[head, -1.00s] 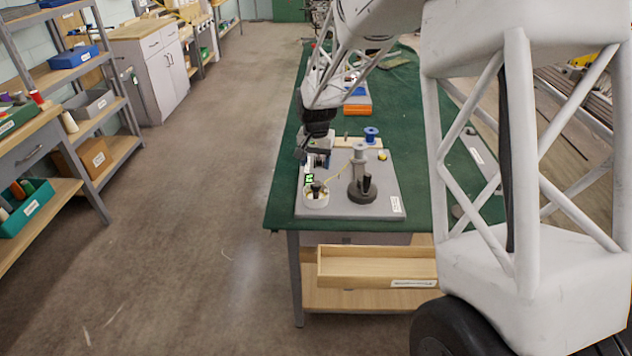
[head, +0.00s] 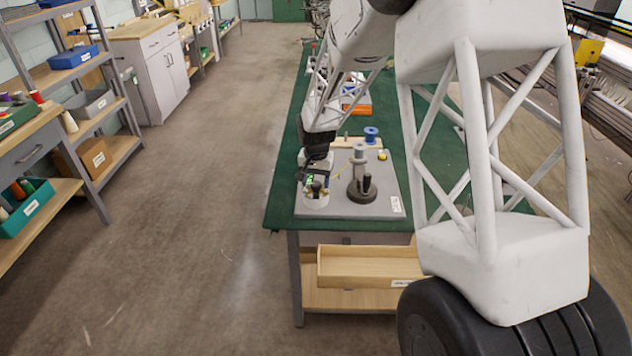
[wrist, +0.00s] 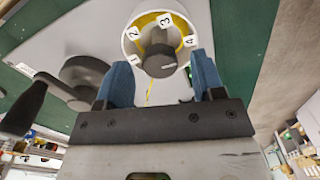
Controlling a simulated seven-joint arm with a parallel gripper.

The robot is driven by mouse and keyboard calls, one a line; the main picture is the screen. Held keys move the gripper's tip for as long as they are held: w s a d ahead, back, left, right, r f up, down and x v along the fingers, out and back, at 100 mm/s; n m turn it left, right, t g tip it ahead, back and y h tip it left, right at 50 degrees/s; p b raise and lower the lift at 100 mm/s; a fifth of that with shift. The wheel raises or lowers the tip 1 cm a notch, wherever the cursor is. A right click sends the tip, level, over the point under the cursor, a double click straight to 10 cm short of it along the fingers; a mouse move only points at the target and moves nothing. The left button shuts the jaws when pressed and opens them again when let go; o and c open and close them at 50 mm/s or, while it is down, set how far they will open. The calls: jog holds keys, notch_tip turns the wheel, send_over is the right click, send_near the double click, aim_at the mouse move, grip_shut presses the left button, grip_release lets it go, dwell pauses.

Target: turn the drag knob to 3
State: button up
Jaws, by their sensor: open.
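The drag knob (wrist: 160,58) is a dark knob on a round white dial (wrist: 131,42) with a yellow face and labels 1 to 4. It sits below the wrist camera, between and slightly beyond my gripper's blue fingertips. My gripper (wrist: 162,72) is open, with one finger on each side of the knob and gaps visible. Contact cannot be told. Which number the knob points to is unclear. In the head view the white dial (head: 316,201) stands at the near left of the grey base plate, with my gripper (head: 313,172) just above and behind it.
A blue spool (head: 371,134) and yellow button (head: 382,155) are behind. The grey plate (head: 350,208) lies near the green table's front edge.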

jog(key=shift+f, duration=0.35)
jog(key=c, duration=0.9)
jog(key=shift+n, duration=0.3)
jog(key=n, duration=1.1)
dwell(0.4)
